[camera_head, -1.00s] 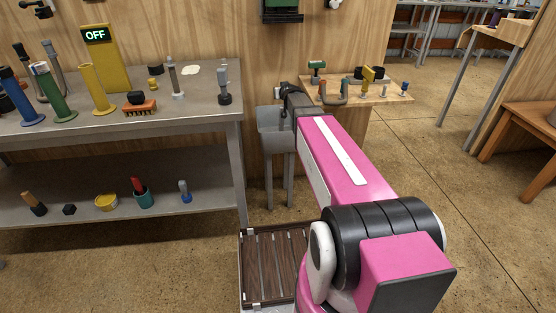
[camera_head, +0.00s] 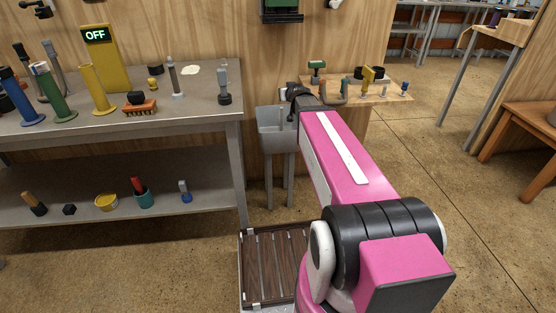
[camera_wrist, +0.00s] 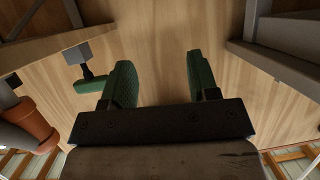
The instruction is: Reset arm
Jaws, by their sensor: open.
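My gripper (camera_wrist: 160,85) shows in the wrist view with its two green fingers apart and nothing between them. Plain wooden panel lies beyond the fingers. In the head view my pink arm reaches forward toward the wooden wall, and my gripper is hidden behind its far end.
A grey metal bench (camera_head: 190,113) with colored tubes and tools stands at the left. A small grey basin (camera_head: 272,141) is just left of my arm's end. A wooden shelf (camera_head: 398,95) with small tools is at its right. A slatted wooden crate (camera_head: 262,262) sits below.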

